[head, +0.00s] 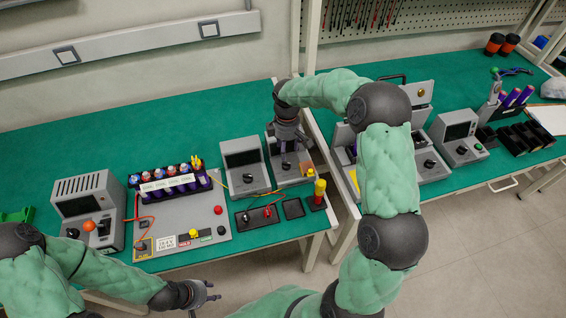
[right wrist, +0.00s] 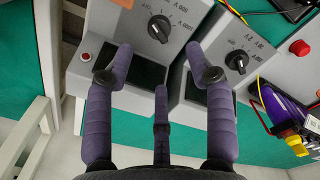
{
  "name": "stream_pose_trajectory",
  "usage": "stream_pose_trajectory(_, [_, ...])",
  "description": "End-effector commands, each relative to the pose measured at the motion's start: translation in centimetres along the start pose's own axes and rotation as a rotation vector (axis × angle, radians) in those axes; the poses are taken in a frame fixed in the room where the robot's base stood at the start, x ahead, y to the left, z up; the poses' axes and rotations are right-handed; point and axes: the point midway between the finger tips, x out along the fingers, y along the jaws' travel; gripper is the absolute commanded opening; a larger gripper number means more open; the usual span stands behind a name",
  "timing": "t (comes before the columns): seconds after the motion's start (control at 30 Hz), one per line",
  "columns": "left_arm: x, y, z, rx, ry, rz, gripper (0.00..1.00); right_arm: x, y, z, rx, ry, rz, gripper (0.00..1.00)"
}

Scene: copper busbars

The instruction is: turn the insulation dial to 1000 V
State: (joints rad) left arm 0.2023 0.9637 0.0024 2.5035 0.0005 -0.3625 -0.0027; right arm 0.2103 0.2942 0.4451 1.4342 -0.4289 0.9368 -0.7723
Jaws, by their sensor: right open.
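The insulation tester (head: 293,176) is a grey sloped instrument near the table's front right corner. Its black dial (right wrist: 159,28) shows in the right wrist view, with OFF, 500 V and 1000 V printed around it, upside down. I cannot tell clearly which mark its pointer is at. My right gripper (head: 291,150) is above the tester and partly hides it. In the right wrist view my right gripper (right wrist: 158,52) is open and empty, its purple fingers spread on both sides, below the dial in the picture. My left gripper (head: 203,296) is low, in front of the table edge.
A similar meter (head: 243,166) with its own dial (right wrist: 237,62) stands close beside the tester. A grey panel (head: 205,240) and a cell rack (head: 173,190) are to the left.

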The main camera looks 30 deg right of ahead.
Motion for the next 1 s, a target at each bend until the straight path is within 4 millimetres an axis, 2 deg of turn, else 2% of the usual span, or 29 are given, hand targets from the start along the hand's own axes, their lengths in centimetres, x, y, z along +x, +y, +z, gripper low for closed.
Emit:
stream_pose_trajectory(0.03, [0.5,-0.2,0.0,0.0,0.0,0.0,0.4,1.3,-0.1,0.1,0.0,-0.002,-0.003,0.55])
stream_pose_trajectory(0.1, [0.9,-0.3,0.0,0.0,0.0,0.0,0.4,2.7,-0.1,0.1,0.0,-0.003,-0.003,0.55])
stream_pose_trajectory(0.4, [2.1,-0.8,-0.1,0.0,0.0,0.0,0.4,7.1,0.0,0.0,0.002,-0.001,-0.002,0.55])
stream_pose_trajectory(0.6, [2.4,-0.8,-0.1,0.0,0.0,0.0,0.4,8.1,0.0,0.0,0.002,-0.001,0.0,0.55])
stream_pose_trajectory(0.87, [2.4,-0.8,-0.1,0.0,0.0,0.0,0.4,8.2,0.0,0.0,0.002,-0.001,0.0,0.55])
stream_pose_trajectory(0.9, [2.4,-0.8,-0.1,0.0,0.0,0.0,0.4,8.2,0.0,0.0,0.002,-0.001,0.0,0.52])
stream_pose_trajectory(1.0, [2.4,-0.8,-0.1,0.0,0.0,0.0,0.4,8.2,0.0,0.0,0.002,-0.001,-0.001,0.24])
